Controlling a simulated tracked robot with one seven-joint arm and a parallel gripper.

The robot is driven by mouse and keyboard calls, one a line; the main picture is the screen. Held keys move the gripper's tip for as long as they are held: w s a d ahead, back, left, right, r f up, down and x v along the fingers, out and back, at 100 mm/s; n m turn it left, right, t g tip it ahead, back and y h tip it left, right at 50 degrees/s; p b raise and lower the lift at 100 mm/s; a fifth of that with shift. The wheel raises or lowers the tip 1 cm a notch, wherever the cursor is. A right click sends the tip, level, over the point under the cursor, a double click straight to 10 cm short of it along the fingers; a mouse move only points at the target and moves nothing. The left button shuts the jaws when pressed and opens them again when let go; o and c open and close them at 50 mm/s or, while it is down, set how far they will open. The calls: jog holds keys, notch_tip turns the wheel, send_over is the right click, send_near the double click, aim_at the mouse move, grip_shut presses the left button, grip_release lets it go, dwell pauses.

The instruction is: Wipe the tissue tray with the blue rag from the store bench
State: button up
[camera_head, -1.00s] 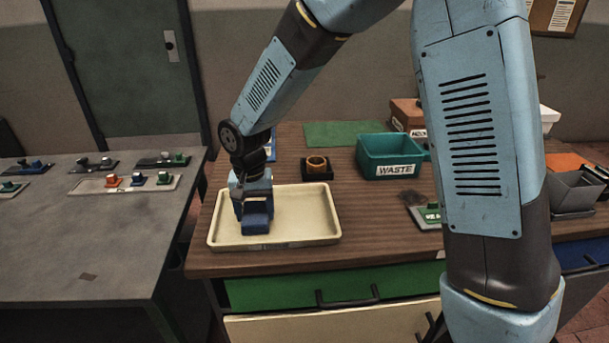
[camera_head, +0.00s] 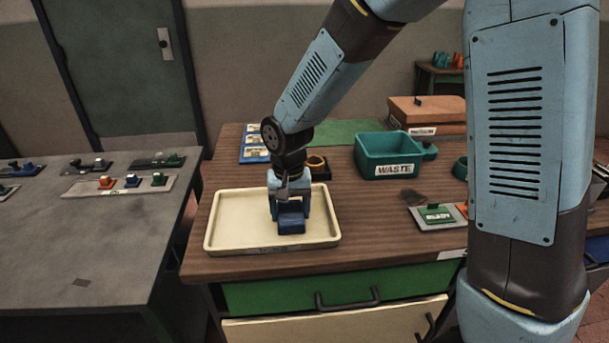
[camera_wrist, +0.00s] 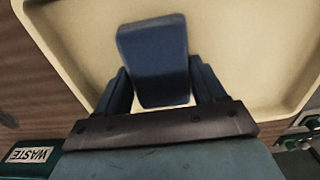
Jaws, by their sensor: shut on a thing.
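The tissue tray (camera_head: 232,215) is a shallow cream tray at the front left of the brown wooden bench. My gripper (camera_head: 290,208) is over the tray's right half, pointing down, shut on the blue rag (camera_head: 291,224). The rag looks like a dark blue block and is at the tray floor; I cannot tell whether it touches. In the wrist view the rag (camera_wrist: 154,62) sits between the two fingers, with the cream tray (camera_wrist: 240,40) behind it. Part of the tray floor is hidden by my gripper.
A teal WASTE bin (camera_head: 390,158) stands behind the tray to the right. A dark block with an orange ring (camera_head: 317,165) is just behind my gripper. A grey bench (camera_head: 90,240) with several coloured-knob tools is at the left. A green-handled tool (camera_head: 436,214) lies right.

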jog(key=d, duration=0.3)
jog(key=shift+w+d, duration=0.1)
jog(key=shift+w, duration=0.1)
jog(key=shift+d+r, duration=0.1)
jog(key=shift+r, duration=0.05)
notch_tip(320, 180, up, 2)
jog(key=shift+r, duration=2.8)
jog(key=shift+s, duration=0.1)
